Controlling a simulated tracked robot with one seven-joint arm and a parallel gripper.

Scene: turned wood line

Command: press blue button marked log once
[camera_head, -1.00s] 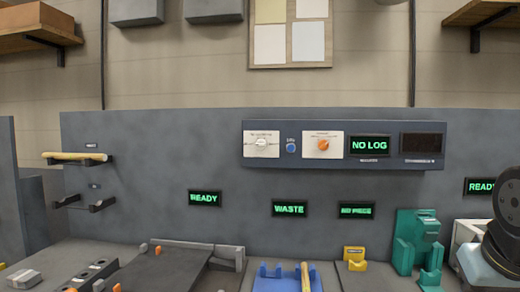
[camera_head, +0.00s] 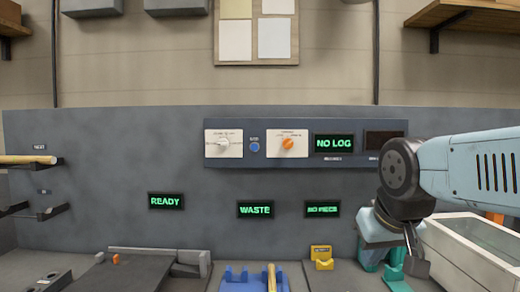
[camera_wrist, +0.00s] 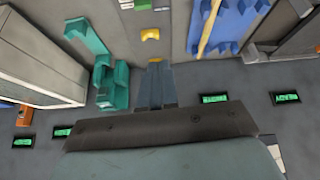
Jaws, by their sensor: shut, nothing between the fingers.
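The blue button (camera_head: 255,147) is small and round, on the dark control panel (camera_head: 370,128) on the grey back wall. A tiny label above it is too small to read. It sits between a white dial plate (camera_head: 223,143) and a plate with an orange knob (camera_head: 288,143). My gripper (camera_head: 418,268) is low at the right, pointing down and well apart from the button. In the wrist view my gripper (camera_wrist: 155,70) shows its fingers together and empty. The button does not show in the wrist view.
A display reading NO LOG (camera_head: 334,143) is right of the orange knob. Below are a blue holder with a wooden rod (camera_head: 271,277), a yellow block (camera_head: 321,257) and a teal fixture (camera_wrist: 107,80). A pale bin (camera_head: 475,242) stands right. The space before the panel's left part is clear.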

